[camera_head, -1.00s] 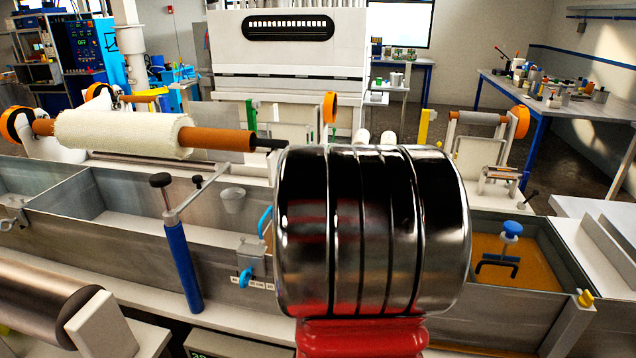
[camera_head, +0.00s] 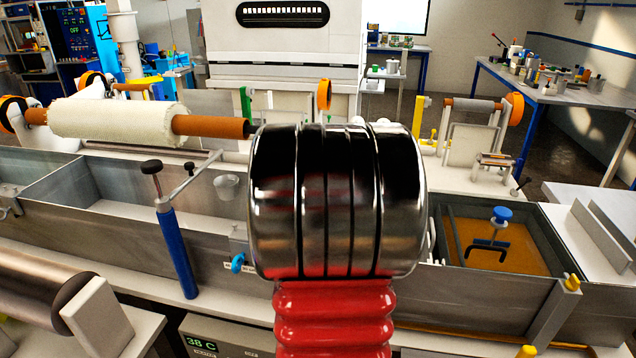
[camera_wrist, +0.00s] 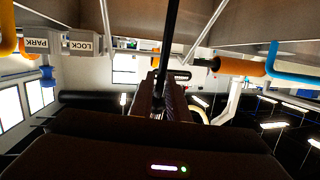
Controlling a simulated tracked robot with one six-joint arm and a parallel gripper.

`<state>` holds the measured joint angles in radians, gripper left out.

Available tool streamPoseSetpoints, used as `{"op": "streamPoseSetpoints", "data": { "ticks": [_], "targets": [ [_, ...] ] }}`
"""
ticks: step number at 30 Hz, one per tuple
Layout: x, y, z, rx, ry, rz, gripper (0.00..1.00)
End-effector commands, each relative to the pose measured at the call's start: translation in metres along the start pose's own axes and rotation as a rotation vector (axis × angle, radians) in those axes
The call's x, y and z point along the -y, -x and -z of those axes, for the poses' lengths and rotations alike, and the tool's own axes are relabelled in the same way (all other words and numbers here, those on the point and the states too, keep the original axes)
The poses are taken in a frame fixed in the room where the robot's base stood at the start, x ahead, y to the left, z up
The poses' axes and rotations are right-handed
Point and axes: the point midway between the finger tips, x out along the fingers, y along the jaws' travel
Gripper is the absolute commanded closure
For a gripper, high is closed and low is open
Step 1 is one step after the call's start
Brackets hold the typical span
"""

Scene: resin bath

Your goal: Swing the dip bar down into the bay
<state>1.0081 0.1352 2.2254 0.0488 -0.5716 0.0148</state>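My gripper (camera_wrist: 165,105) shows dark in the wrist view; its fingertips are not clear. In the head view it is hidden behind my arm's chrome and red links. A long thin black rod (camera_wrist: 170,40) runs down to the gripper in the wrist view; I cannot tell if it is held or only in front. I cannot tell for sure which part is the dip bar. The amber resin bay (camera_head: 545,225) lies at the right in the head view, with a black bracket (camera_head: 490,247) with a blue knob over it. PARK (camera_wrist: 36,44) and LOCK (camera_wrist: 86,45) blocks show at the wrist view's upper left.
A blue post (camera_head: 178,255) with a black knob stands in front of the long metal trough (camera_head: 115,225). A white roll (camera_head: 115,118) on an orange-brown core lies behind it. A blue bar (camera_wrist: 295,78) and an orange cylinder (camera_wrist: 238,67) are right of the gripper in the wrist view.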

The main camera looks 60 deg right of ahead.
Motion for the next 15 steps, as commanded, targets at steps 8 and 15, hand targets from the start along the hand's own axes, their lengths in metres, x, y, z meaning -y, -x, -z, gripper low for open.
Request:
{"op": "streamPoseSetpoints", "data": {
  "ticks": [8,15],
  "targets": [
    [-0.0019,-0.0007,0.0005,-0.001,-0.002,-0.003,0.72],
    [-0.0024,0.001,0.0009,-0.001,-0.002,-0.004,0.72]
  ]
}}
